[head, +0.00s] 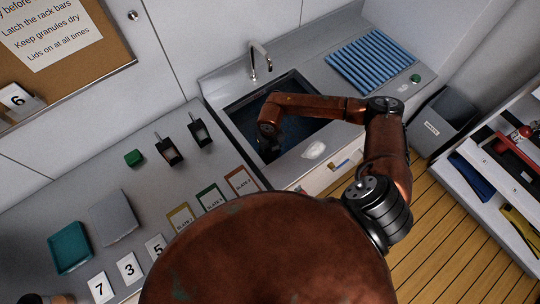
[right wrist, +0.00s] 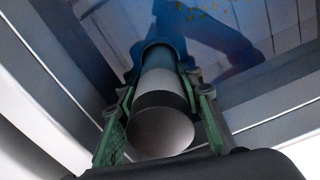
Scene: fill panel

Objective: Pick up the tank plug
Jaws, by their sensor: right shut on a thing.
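My right gripper (head: 271,150) reaches down into the sink tank (head: 236,118) in the head view, below the bent rust-red arm. In the right wrist view the right gripper's green-padded fingers (right wrist: 165,92) are shut on the tank plug (right wrist: 161,131), one on each side. The plug is a grey-white cylinder with its round end toward the camera. A blue part lies beyond it, with dark blue water or tank floor around. I cannot tell whether the plug is clear of the tank floor. In the head view the plug is hidden by the gripper. My left gripper is not in view.
A tap (head: 260,61) stands at the tank's back edge. A blue ribbed rack (head: 371,62) lies to its right and a white lump (head: 314,149) by its front rim. Slate cards (head: 212,197) and two black switches (head: 168,149) are to the left. A grey bin (head: 437,124) stands right.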

